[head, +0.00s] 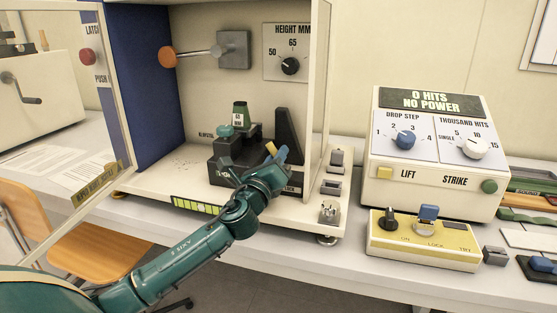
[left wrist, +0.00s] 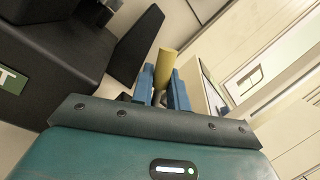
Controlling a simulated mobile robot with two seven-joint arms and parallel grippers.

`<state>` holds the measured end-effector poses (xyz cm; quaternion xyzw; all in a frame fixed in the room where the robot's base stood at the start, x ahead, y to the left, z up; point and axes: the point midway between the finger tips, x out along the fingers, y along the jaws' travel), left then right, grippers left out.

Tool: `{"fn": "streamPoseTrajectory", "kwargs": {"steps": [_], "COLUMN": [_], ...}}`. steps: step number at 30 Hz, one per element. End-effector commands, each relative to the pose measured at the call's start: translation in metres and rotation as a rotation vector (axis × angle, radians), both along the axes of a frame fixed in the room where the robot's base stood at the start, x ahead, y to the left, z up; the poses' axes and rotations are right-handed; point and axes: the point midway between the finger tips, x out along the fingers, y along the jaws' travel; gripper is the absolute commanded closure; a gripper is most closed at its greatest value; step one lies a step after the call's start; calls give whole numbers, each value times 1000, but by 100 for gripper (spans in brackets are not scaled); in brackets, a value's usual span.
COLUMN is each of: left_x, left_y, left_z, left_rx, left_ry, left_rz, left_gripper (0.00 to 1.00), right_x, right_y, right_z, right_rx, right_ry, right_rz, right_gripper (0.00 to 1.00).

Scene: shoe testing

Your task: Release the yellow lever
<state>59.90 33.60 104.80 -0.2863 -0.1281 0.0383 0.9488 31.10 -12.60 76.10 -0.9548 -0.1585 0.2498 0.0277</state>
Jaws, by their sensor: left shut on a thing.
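The yellow lever (left wrist: 166,60) stands between the two blue fingertips of my left gripper (left wrist: 162,76) in the left wrist view. In the head view, the lever's pale tip (head: 271,147) shows beside my left gripper (head: 277,155), inside the open testing cabinet. The lever's lower part is hidden by the fingers and wrist. A black fixture (head: 228,168) with a green-labelled block stands just left of the gripper. My right gripper is not in view.
A dark upright wedge (head: 288,135) stands close behind the gripper. The cabinet's right wall (head: 318,90) is near on the right. An orange-knobbed rod (head: 168,57) is higher up. A control box (head: 432,150) and a yellow switch panel (head: 425,250) stand right of the cabinet.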

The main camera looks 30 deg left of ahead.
Motion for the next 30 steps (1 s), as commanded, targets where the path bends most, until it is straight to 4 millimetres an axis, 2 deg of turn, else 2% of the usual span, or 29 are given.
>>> {"fn": "streamPoseTrajectory", "kwargs": {"steps": [16, 17, 19, 26, 30], "left_x": [0, 0, 0, 0, -8], "left_y": [2, 2, 2, 1, 0], "left_z": [1, 1, 1, 0, -3], "left_rx": [-30, -29, -29, -27, -26], "left_ry": [-10, -10, -10, -8, -6], "left_rz": [2, 2, 2, 1, -1], "left_gripper": [100, 83, 77, 77, 77], "right_x": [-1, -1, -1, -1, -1], "right_y": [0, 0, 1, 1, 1], "right_z": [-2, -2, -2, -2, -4], "right_rx": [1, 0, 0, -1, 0], "right_ry": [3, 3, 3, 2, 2], "right_rz": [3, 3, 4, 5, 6], "right_gripper": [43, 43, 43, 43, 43]}}
